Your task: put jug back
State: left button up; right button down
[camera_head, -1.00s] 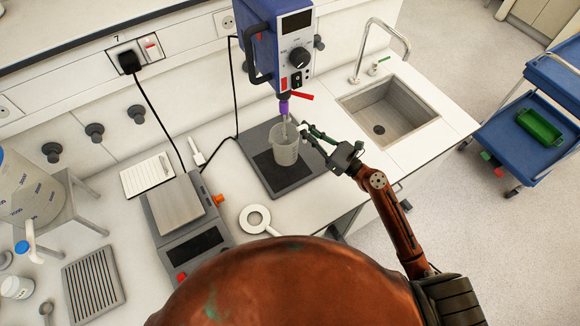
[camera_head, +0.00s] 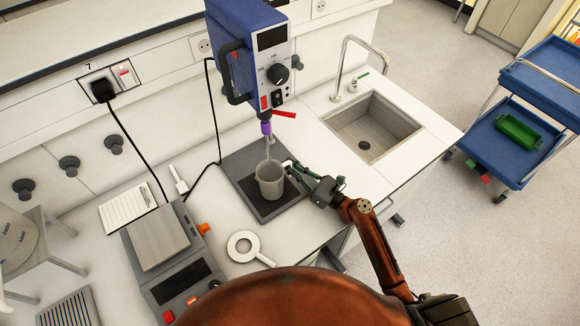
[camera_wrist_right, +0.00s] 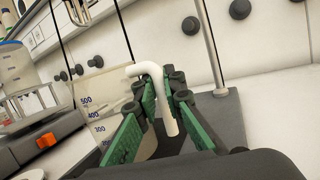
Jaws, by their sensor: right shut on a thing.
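The jug (camera_head: 270,184) is a pale, translucent beaker with blue graduation marks and a white handle. In the head view it is over the dark base plate of the overhead stirrer, just below the stirrer's shaft (camera_head: 267,146); I cannot tell whether it touches the plate. My right gripper (camera_head: 299,175) comes from the right and is shut on the jug's handle. In the right wrist view the handle (camera_wrist_right: 155,74) sits between the green finger pads (camera_wrist_right: 158,108), with the jug's body (camera_wrist_right: 98,95) at left. My left gripper is not in view.
The blue stirrer head (camera_head: 250,45) hangs above the jug. A blue cart (camera_head: 515,140) stands beyond the bench.

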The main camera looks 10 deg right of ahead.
jog(key=shift+f, duration=0.1)
jog(key=c, duration=2)
grip_release()
jog(key=shift+c, duration=0.2)
jog(key=shift+r, duration=0.2)
jog(key=b+v, duration=0.1)
jog(key=v, duration=0.5)
jog(key=shift+s+f, duration=0.1)
jog(key=shift+f, duration=0.05)
jog(key=shift+s+d, duration=0.45)
jog(key=shift+s, duration=0.05)
